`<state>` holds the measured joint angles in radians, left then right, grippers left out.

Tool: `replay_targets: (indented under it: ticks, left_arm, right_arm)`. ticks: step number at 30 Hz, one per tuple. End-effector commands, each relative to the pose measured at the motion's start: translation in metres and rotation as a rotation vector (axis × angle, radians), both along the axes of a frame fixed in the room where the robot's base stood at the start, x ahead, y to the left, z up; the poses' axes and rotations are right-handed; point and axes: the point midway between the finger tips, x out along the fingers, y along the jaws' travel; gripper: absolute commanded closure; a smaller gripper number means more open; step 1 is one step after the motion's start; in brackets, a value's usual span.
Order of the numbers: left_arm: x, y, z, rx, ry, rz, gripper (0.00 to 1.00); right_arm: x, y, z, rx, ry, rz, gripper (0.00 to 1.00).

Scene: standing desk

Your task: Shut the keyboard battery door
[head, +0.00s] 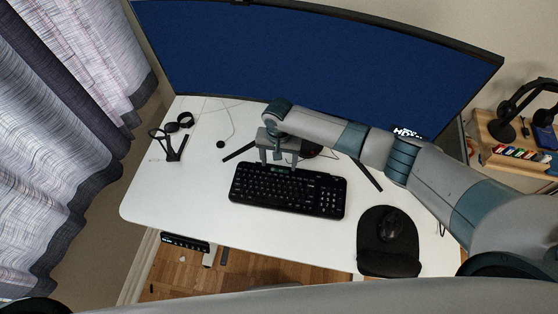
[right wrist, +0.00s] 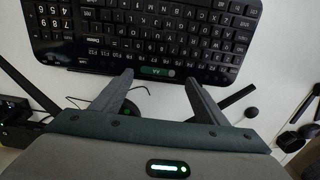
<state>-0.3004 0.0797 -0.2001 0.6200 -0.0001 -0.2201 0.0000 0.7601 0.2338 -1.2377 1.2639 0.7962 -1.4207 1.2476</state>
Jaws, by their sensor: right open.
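The black keyboard (head: 288,191) lies on the white desk, and its rear edge faces my right gripper (head: 279,162). In the right wrist view the keyboard (right wrist: 150,35) fills the top, with a small green patch (right wrist: 150,72) marked "AA" at its rear edge. A pale piece with a reddish spot shows at the patch's right end. I cannot tell the battery door's exact position. My right gripper (right wrist: 160,80) is open and empty, its two fingertips on either side of the green patch, close to the rear edge. I cannot tell if they touch. My left gripper is not in view.
A large curved monitor (head: 320,55) stands behind, with its dark stand legs on the desk. A mouse (head: 391,229) rests on a black pad (head: 372,262) at the right. Headphones and black items (head: 172,143) lie at the left. The desk left of the keyboard is clear.

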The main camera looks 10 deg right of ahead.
Motion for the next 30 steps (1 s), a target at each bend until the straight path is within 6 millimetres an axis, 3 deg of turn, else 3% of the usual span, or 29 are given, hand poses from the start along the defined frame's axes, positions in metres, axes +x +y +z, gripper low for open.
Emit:
replay_targets:
  ticks: [14, 19, 25, 30]
  left_arm:
    - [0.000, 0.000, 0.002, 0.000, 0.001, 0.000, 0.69]
    - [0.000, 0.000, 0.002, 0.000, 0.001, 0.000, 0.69]
    - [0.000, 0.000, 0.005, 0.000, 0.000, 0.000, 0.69]
    - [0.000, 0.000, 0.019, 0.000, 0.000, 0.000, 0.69]
  right_arm:
    - [0.000, -0.001, -0.011, -0.001, 0.000, 0.000, 0.33]
    - [0.000, -0.001, -0.011, -0.001, 0.000, 0.000, 0.68]
    - [-0.001, 0.000, -0.010, -0.002, -0.007, 0.000, 0.68]
    - [-0.004, 0.001, -0.009, -0.013, -0.048, 0.000, 0.68]
